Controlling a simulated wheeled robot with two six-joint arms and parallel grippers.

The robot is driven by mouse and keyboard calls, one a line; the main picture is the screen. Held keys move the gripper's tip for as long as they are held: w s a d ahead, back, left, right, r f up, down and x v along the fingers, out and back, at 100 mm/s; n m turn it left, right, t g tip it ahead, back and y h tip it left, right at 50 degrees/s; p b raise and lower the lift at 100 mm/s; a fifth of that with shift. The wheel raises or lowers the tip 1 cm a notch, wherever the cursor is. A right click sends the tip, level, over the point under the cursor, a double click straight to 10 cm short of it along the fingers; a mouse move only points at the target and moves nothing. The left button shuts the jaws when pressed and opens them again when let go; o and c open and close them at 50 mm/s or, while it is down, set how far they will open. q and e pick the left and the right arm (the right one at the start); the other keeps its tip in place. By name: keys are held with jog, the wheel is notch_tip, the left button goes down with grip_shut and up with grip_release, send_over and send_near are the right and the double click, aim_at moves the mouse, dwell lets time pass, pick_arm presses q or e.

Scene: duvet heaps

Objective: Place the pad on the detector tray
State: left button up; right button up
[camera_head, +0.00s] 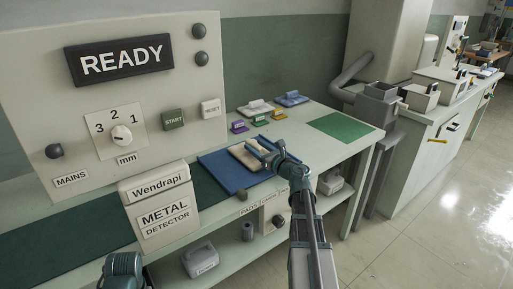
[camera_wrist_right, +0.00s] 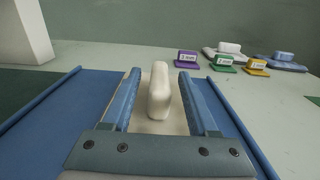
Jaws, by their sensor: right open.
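A cream pad (camera_head: 246,156) with an upright handle (camera_wrist_right: 158,92) lies on the blue tray (camera_head: 218,172) in front of the detector panel. The tray's raised blue rim (camera_wrist_right: 38,110) also shows in the right wrist view. My right gripper (camera_head: 262,153) is open over the pad. In the right wrist view its two blue fingers (camera_wrist_right: 158,100) stand on either side of the handle, with gaps between. The fingers hide parts of the pad. Only a joint of my left arm shows at the bottom left of the head view; its fingers are not seen.
Purple (camera_head: 239,126), green (camera_head: 260,120) and yellow (camera_head: 278,114) labelled blocks stand behind the tray, near a pale pad (camera_head: 255,107) and a blue pad (camera_head: 292,98). A green mat (camera_head: 341,125) lies bare at right. The metal detector box (camera_head: 158,207) stands left of the tray.

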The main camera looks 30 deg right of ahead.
jog(key=shift+r, duration=0.25)
jog(key=s, duration=0.8)
jog(key=s+d, duration=0.1)
jog(key=s, duration=0.3)
jog(key=shift+f, duration=0.1)
jog(key=shift+s, duration=0.1)
